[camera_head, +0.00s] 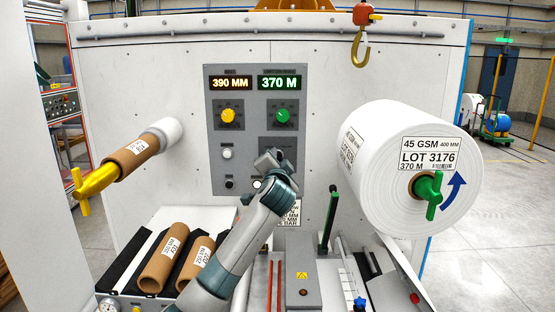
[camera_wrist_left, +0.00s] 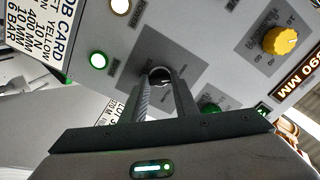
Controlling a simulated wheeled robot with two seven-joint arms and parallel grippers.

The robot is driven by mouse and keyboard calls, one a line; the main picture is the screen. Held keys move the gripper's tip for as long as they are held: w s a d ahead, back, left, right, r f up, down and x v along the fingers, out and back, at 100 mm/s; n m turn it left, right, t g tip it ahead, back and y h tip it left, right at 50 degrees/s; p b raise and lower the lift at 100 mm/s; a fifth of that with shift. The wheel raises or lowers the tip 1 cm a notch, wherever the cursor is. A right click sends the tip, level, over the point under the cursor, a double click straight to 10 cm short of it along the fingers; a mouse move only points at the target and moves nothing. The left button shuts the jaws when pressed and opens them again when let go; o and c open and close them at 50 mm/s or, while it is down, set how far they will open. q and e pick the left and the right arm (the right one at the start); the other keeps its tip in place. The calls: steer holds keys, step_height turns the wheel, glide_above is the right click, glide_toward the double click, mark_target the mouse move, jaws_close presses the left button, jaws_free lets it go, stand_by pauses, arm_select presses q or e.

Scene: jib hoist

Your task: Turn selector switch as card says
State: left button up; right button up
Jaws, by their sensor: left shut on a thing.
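The control panel (camera_head: 214,135) stands upright on the machine's white front. In the left wrist view a small dark selector switch (camera_wrist_left: 160,74) sits on a grey plate between the two fingertips. My left gripper (camera_head: 270,160) is shut on it; the fingers (camera_wrist_left: 162,88) reach it from below in the wrist view. In the head view the gripper and arm hide the switch. The job card (camera_wrist_left: 38,32) is partly cut off; I can read "YELLOW", "400", "10 N", "10 MM" and "6 BAR". In the head view my arm covers most of the card (camera_head: 292,212). My right gripper is not in view.
A yellow knob (camera_head: 230,116) and a green knob (camera_head: 283,116) sit under displays reading 390 MM (camera_head: 230,84) and 370 M (camera_head: 279,83). A large white roll (camera_head: 385,160) juts out at right, a brown core (camera_head: 137,157) at left. A hook (camera_head: 360,45) hangs above.

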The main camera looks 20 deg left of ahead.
arm_select(q)
steer(key=m+p, duration=0.3)
steer(key=m, duration=0.4)
steer(key=shift+m, duration=0.4)
steer(key=m, duration=0.8)
steer(key=shift+f+m, duration=0.1)
steer(key=shift+m, duration=0.3)
steer(key=o, duration=1.1)
steer(key=shift+c, duration=0.2)
